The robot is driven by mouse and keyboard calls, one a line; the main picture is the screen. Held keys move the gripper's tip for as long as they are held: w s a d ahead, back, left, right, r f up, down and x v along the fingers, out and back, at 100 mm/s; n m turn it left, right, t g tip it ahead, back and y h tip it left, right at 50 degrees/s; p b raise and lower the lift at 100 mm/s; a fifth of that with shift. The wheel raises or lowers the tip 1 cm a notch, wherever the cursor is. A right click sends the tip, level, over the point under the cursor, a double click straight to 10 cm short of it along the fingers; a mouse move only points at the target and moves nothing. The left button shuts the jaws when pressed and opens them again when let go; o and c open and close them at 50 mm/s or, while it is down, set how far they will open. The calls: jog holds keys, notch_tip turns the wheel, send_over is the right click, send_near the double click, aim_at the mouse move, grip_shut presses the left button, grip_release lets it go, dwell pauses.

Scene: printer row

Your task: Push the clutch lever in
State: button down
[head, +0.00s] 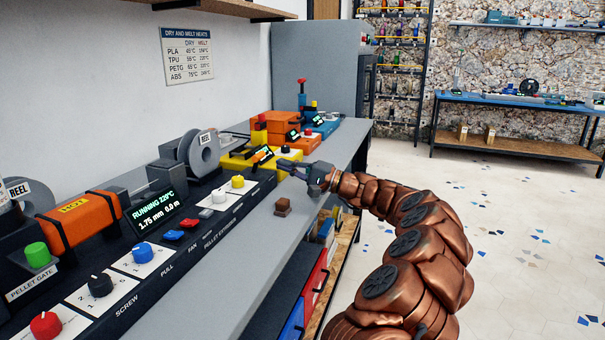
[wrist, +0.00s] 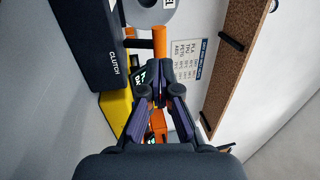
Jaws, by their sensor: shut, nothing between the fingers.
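The word CLUTCH is printed on a dark box (wrist: 95,45) at the left of the wrist view. An orange bar (wrist: 159,42) stands beside it on a short stem, and looks like the clutch lever. My gripper (wrist: 159,68) is shut and empty, its fingertips close to the bar's near end in the picture. I cannot tell whether they touch. In the head view my gripper (head: 281,163) is over the far part of the bench, beside the dark machine row. A small orange piece (head: 262,154) shows just left of it, perhaps the same lever.
A grey bench (head: 253,232) carries the machine row, with a small brown block (head: 283,207) near its front edge. A yellow machine (head: 242,160) stands behind my gripper. A grey reel (head: 203,153) is at the left. A wall shelf (wrist: 236,65) is at the wrist view's right. The floor is open.

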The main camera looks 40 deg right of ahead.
aim_at(256, 163)
jog(key=shift+x, duration=2.35)
